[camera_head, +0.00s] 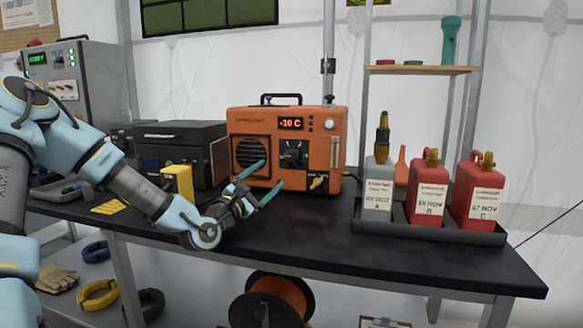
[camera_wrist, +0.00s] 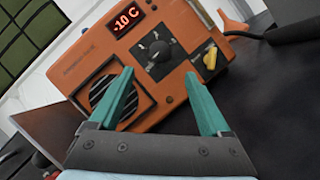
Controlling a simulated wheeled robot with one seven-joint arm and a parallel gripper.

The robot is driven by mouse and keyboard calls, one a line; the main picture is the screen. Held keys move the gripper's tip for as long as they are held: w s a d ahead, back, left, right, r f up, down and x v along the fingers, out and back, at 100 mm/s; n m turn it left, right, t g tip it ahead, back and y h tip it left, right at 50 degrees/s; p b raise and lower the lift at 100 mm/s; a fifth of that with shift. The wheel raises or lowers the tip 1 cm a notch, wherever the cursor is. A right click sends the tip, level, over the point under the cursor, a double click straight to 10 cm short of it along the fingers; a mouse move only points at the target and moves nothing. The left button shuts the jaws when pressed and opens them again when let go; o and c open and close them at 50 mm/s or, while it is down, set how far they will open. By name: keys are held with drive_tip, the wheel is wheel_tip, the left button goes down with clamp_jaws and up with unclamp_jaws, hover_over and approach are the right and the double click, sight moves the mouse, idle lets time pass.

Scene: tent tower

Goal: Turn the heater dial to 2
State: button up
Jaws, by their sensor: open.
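The orange heater (camera_head: 240,122) stands on the black table, its front facing me. Its display (camera_head: 291,124) reads about -10 C. Below the display is a black dial (camera_head: 293,153) on a dark plate; the dial also shows in the wrist view (camera_wrist: 161,50), where its markings are too small to read. A yellow knob (camera_head: 318,182) sits at the lower right of the heater's front. My gripper (camera_head: 267,179) is open and empty in front of the heater, below the dial. In the wrist view its teal fingers (camera_wrist: 158,98) stand apart, with the dial beyond the gap between them.
A dark tray (camera_head: 432,232) to the right holds a grey bottle (camera_head: 378,188) and two red cans (camera_head: 428,192). A yellow box (camera_head: 177,182) and dark cases (camera_head: 190,137) stand left of the heater. The table (camera_head: 330,228) is clear in front of the heater.

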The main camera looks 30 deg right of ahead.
sight(291, 158)
drive_tip(key=x, duration=1)
drive_tip(key=shift+p, duration=0.3)
drive_tip(key=shift+c, duration=0.3)
clamp_jaws()
